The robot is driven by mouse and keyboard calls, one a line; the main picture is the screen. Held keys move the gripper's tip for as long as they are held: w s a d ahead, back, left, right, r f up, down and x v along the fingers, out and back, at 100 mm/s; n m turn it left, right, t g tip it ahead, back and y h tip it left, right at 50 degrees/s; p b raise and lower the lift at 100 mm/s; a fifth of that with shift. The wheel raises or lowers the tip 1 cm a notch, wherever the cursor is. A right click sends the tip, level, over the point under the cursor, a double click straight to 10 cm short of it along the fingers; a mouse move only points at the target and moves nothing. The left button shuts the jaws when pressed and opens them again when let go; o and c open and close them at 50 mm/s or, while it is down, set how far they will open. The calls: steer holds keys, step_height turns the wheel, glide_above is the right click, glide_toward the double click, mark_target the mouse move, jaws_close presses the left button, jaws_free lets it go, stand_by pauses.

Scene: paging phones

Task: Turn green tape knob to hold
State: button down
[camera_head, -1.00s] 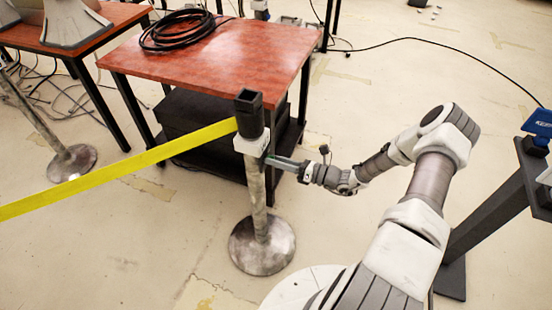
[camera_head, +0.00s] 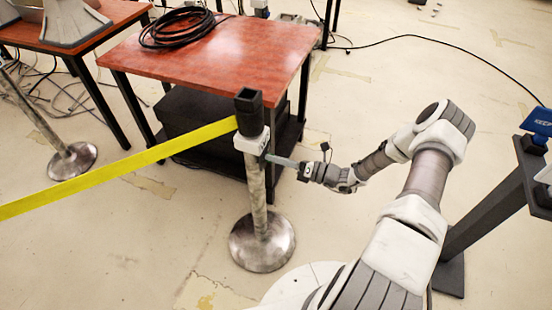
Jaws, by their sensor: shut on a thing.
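The stanchion post (camera_head: 259,195) stands upright on a round metal base (camera_head: 262,243), with a black head (camera_head: 248,108) and a white collar (camera_head: 247,142). A yellow tape (camera_head: 120,168) runs from the head down to the left. My gripper (camera_head: 268,158) reaches in from the right, its fingertips at the post's right side just below the white collar. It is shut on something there. The green knob is not clearly visible in this view; the fingers and post hide it.
A red-topped table (camera_head: 215,52) with a coiled black cable (camera_head: 184,28) stands behind the post, a dark box (camera_head: 195,120) beneath it. A second post base (camera_head: 72,161) is at left. A dark stand (camera_head: 490,215) with a blue item (camera_head: 538,122) is at right. Open floor lies between.

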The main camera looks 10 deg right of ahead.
steer(key=c, duration=0.5)
jaws_free()
steer(key=shift+c, duration=0.2)
steer(key=p+v, duration=0.1)
steer(key=v, duration=1.6)
steer(key=shift+s+d, duration=0.15)
steer(key=shift+d, duration=0.05)
